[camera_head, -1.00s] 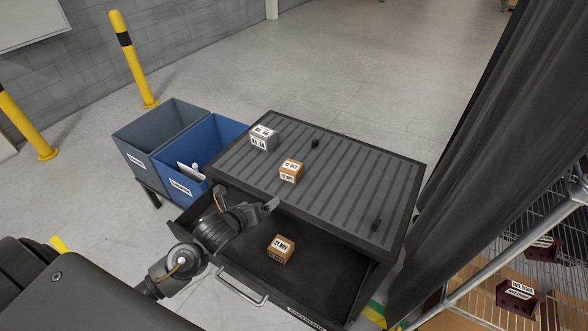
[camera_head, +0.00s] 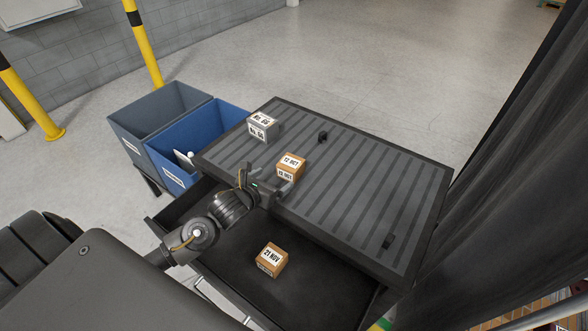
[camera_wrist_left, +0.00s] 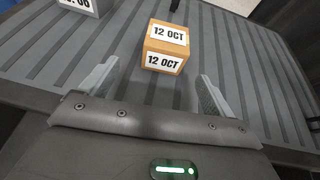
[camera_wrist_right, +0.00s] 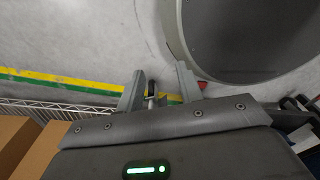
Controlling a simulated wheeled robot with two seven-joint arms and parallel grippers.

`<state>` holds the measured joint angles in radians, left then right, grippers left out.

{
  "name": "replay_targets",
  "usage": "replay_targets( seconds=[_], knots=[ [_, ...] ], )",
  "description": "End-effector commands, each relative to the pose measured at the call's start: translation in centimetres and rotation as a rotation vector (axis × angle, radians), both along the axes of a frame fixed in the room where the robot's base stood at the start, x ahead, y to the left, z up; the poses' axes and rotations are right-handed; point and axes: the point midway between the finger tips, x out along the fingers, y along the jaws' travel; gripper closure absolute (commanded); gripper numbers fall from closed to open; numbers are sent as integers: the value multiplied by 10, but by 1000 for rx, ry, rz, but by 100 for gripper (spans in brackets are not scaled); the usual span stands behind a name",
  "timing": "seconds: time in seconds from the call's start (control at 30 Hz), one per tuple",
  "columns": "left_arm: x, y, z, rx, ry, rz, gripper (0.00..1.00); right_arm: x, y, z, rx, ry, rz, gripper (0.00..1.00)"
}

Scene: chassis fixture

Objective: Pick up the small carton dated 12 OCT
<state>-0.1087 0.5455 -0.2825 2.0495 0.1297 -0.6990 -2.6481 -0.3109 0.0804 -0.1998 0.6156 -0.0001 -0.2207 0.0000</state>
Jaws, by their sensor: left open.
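The small orange-brown carton dated 12 OCT (camera_head: 290,167) stands on the ribbed dark top of the cabinet (camera_head: 400,180). It also shows in the left wrist view (camera_wrist_left: 166,47), ahead of the fingers and between their lines, its label readable on two faces. My left gripper (camera_head: 278,188) is open and empty, just short of the carton on its near side; in the left wrist view its two fingers (camera_wrist_left: 155,88) are spread wider than the carton, not touching it. My right gripper (camera_wrist_right: 158,82) shows only in its own wrist view, fingers apart with nothing held, away from the cabinet top.
A grey carton (camera_head: 263,126) stands behind left on the top. Small black pieces (camera_head: 322,137) (camera_head: 388,241) also stand there. A 21 NOV carton (camera_head: 271,260) lies in the open drawer (camera_head: 315,285). Grey (camera_head: 150,122) and blue (camera_head: 165,150) bins stand left.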

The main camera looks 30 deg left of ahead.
Motion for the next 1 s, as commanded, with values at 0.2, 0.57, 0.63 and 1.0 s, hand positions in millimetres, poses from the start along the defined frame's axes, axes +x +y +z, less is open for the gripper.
replay_targets(
  seconds=[0.2,0.57,0.63,1.0],
  knots=[
    [24,-12,-3,-3,-1,-17,11,15,1,8,2,-21,0,64],
    [59,-15,-20,-1,0,-21,11,11,1,14,2,-15,0,64],
    [59,-14,-21,-1,0,-21,11,11,1,14,1,-15,0,64],
    [95,-15,-32,-4,0,-17,11,11,1,35,2,-15,0,64]
  ],
)
